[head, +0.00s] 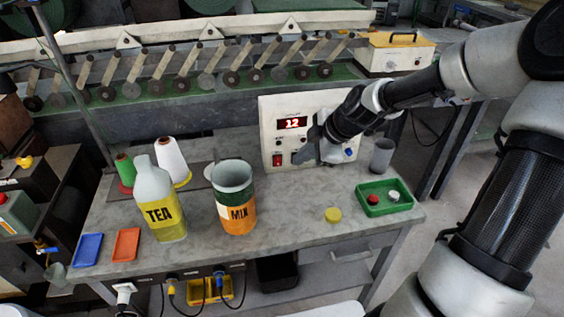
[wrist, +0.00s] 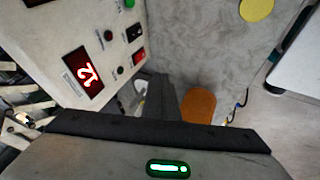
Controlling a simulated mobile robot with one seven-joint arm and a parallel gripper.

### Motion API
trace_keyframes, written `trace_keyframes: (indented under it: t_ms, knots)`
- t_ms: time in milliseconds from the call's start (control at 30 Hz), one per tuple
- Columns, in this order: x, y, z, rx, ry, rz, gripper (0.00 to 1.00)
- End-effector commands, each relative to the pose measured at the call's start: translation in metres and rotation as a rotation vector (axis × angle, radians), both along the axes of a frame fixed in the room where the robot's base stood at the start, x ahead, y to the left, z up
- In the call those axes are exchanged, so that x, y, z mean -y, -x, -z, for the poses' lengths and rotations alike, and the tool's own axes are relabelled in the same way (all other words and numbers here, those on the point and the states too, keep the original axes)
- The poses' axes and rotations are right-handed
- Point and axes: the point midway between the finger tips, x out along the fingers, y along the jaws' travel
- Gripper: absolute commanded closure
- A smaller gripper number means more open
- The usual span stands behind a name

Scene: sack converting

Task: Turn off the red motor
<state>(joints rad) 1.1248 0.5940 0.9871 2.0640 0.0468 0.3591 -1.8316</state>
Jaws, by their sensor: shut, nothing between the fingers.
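A cream control box (head: 270,110) stands at the back of the bench, with a lit red display (head: 292,123) reading 12. A red rocker switch (head: 278,160) sits low on the left of its face; it also shows in the wrist view (wrist: 139,56), beside a black switch (wrist: 135,32). A small red lamp (wrist: 108,36) and a green button (wrist: 129,3) are on the same face. My gripper (head: 308,150) is shut and empty, close in front of the panel to the right of the red switch. It hides part of the panel. I cannot pick out a red motor.
A grey cup (head: 382,155) and a green tray (head: 372,211) are at the right. A yellow disc (head: 333,214) lies in front. The bench between is clear.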

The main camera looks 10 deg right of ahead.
Motion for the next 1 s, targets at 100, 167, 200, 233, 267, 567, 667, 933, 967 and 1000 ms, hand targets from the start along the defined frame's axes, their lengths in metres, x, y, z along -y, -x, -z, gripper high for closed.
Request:
trace_keyframes:
  t_ms: [100,167,200,233,267,567,667,933,967,1000]
  knots:
    - [-0.006,-0.006,0.012,-0.001,-0.002,-0.004,1.00]
    - [-0.010,-0.010,0.021,-0.002,-0.001,-0.004,1.00]
    - [-0.013,-0.014,0.028,-0.002,-0.002,-0.003,1.00]
    - [-0.016,-0.017,0.034,-0.002,-0.003,-0.005,1.00]
    - [-0.018,-0.019,0.039,-0.002,-0.002,-0.004,1.00]
    - [-0.037,-0.052,0.082,0.001,0.000,-0.001,1.00]
    - [-0.037,-0.067,0.083,0.000,0.000,-0.001,1.00]
    - [-0.035,-0.083,0.084,-0.001,0.000,0.000,1.00]
    - [-0.035,-0.083,0.084,-0.001,0.000,0.000,1.00]
    - [-0.035,-0.083,0.084,-0.001,0.000,0.000,1.00]
